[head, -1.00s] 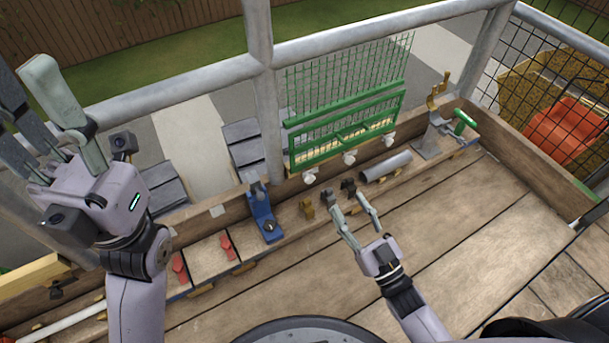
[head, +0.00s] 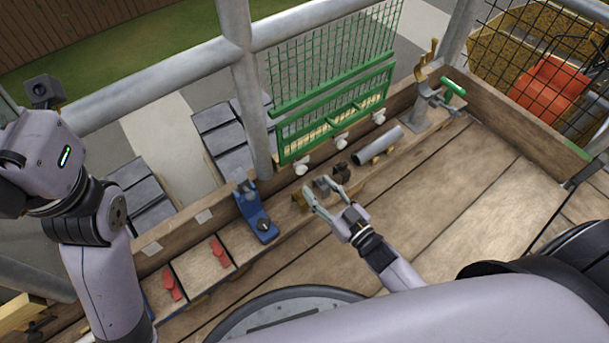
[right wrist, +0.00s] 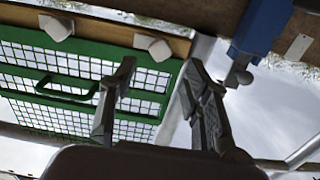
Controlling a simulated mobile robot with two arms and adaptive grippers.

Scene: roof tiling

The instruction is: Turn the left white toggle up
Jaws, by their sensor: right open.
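Three white toggles sit in a row under the green mesh guard (head: 330,105). The left white toggle (head: 301,168) is nearest the blue tool; the middle one (head: 341,143) and right one (head: 380,116) are farther right. The left toggle also shows in the right wrist view (right wrist: 152,45), above and between my fingertips, apart from them. My right gripper (head: 325,188) is open and empty, just below and right of the left toggle. I cannot tell which way the toggle points. My left gripper's body (head: 42,150) is at the far left; its fingers are cut off.
The blue tool (head: 258,215) stands left of the toggles. A grey pipe (head: 377,144), a clamp stand (head: 430,105) and small brown brackets (head: 341,173) line the ledge. A metal post (head: 240,80) rises behind the ledge. The wooden deck (head: 450,185) is clear.

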